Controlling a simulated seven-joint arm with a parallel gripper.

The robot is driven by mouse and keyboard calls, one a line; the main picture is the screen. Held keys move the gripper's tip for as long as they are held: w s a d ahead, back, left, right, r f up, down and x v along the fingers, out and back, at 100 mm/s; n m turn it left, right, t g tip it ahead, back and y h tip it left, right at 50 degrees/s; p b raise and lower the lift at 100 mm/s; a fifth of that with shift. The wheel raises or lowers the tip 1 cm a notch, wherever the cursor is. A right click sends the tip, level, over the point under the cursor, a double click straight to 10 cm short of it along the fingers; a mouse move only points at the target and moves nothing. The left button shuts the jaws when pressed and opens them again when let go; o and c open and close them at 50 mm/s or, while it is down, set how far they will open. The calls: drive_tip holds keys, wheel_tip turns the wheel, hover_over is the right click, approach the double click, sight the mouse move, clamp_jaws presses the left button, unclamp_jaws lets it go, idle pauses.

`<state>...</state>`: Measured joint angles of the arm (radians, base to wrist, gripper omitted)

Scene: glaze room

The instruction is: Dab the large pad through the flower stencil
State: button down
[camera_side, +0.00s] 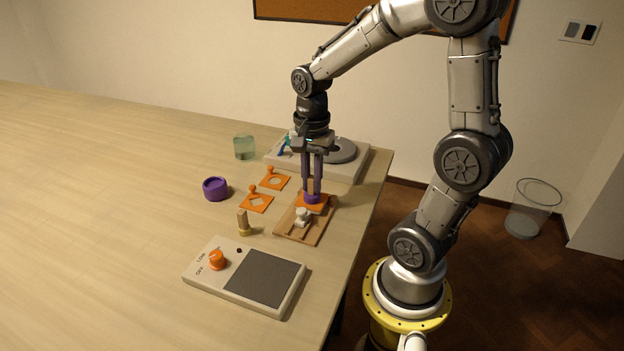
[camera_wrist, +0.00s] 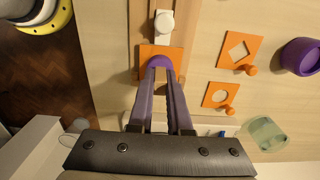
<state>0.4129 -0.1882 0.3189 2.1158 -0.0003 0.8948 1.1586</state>
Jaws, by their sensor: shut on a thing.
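My gripper (camera_side: 312,192) points straight down and is shut on a purple pad (camera_side: 312,199), whose rounded top also shows between the fingertips in the wrist view (camera_wrist: 159,60). The pad is at an orange stencil plate (camera_side: 325,207) lying on a wooden board; the plate also shows in the wrist view (camera_wrist: 146,51). The pad and fingers hide the plate's cut-out, so I cannot tell its shape. I cannot tell whether the pad touches the plate or hovers just over it. Two other orange stencils lie on the table: one with a diamond hole (camera_wrist: 238,49), one with a round hole (camera_wrist: 220,95).
The wooden board (camera_side: 291,233) carries a white knob (camera_side: 303,216). Nearby stand a small wooden-handled piece (camera_side: 243,223), a purple pot (camera_side: 215,188), a glass jar (camera_side: 244,147), a control box with an orange knob (camera_side: 217,260) and a grey turntable (camera_side: 340,151). The table's left is clear.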

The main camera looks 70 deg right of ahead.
idle(0.5)
drive_tip(key=shift+r, duration=2.45)
